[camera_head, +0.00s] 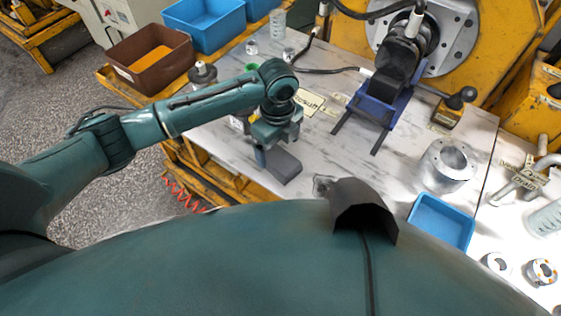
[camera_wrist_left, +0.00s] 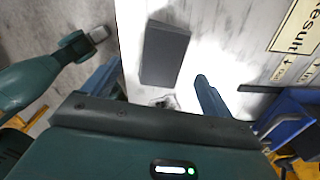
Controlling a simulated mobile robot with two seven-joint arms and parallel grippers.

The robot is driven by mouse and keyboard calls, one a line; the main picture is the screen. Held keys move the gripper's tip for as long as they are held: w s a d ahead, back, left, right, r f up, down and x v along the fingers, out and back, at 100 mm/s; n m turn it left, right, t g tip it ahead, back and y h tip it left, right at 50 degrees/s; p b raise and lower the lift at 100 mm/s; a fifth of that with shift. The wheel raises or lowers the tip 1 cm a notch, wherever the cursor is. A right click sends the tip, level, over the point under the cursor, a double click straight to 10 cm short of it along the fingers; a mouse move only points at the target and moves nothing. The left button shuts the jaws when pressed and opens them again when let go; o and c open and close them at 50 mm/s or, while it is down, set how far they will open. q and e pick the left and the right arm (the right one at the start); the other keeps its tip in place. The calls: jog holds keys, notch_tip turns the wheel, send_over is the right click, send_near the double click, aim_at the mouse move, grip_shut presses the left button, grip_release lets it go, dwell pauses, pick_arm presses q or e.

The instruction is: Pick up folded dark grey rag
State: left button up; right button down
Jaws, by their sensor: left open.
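The folded dark grey rag (camera_head: 284,168) is a small flat rectangular block lying on the pale worktable, near its front left edge. It shows whole in the left wrist view (camera_wrist_left: 164,54), ahead of the fingers. My left gripper (camera_head: 277,147) is at the rag's upper left in the head view, partly overlapping it. Its two blue fingers (camera_wrist_left: 156,84) are spread wide in the left wrist view, with nothing between them. The gap between fingers and rag is hard to judge. My right gripper does not show clearly in either view.
A dark blue stand (camera_head: 378,108) and a sign (camera_head: 308,101) lie beyond the rag. A metal cylinder (camera_head: 447,165) and blue tray (camera_head: 441,221) are at the right. A brown bin (camera_head: 150,57) stands at the back left. The table right of the rag is mostly clear.

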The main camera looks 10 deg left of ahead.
aim_at(281, 158)
pick_arm(q)
jog(key=f, duration=0.5)
jog(key=shift+d+f, duration=0.1)
jog(key=shift+d, duration=0.3)
jog(key=c, duration=1.1)
